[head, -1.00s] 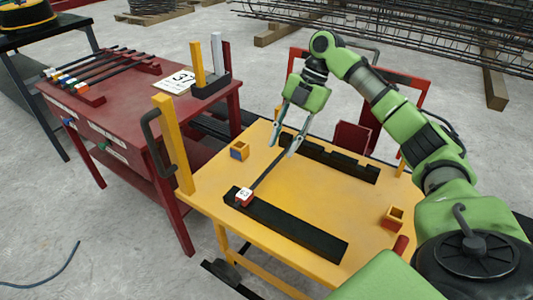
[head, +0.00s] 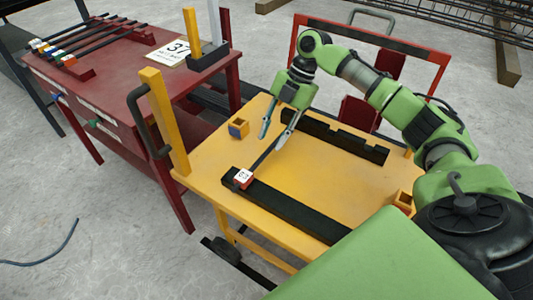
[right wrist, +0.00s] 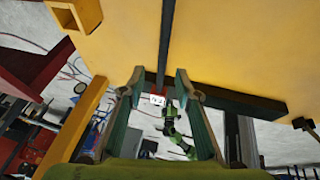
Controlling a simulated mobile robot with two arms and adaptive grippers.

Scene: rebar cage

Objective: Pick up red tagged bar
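The red tagged bar (head: 264,159) is a thin dark rod with a red block and a white "63"-like label at its near end. It lies across the yellow table, its tagged end on the near black rail (head: 285,208). In the right wrist view the bar (right wrist: 165,40) runs between the fingers, with the tag near their tips. My right gripper (head: 274,138) is open over the bar's far part, a finger on each side. It also shows open in the right wrist view (right wrist: 158,75). Whether the fingers touch the bar is unclear. My left gripper is not in view.
A notched black rail (head: 330,137) lies at the table's far side. Hollow yellow blocks (head: 238,128) and (head: 403,201) stand on it. A yellow post with a black handle (head: 164,125) rises at the left corner. The red table (head: 110,90) holds several other tagged bars.

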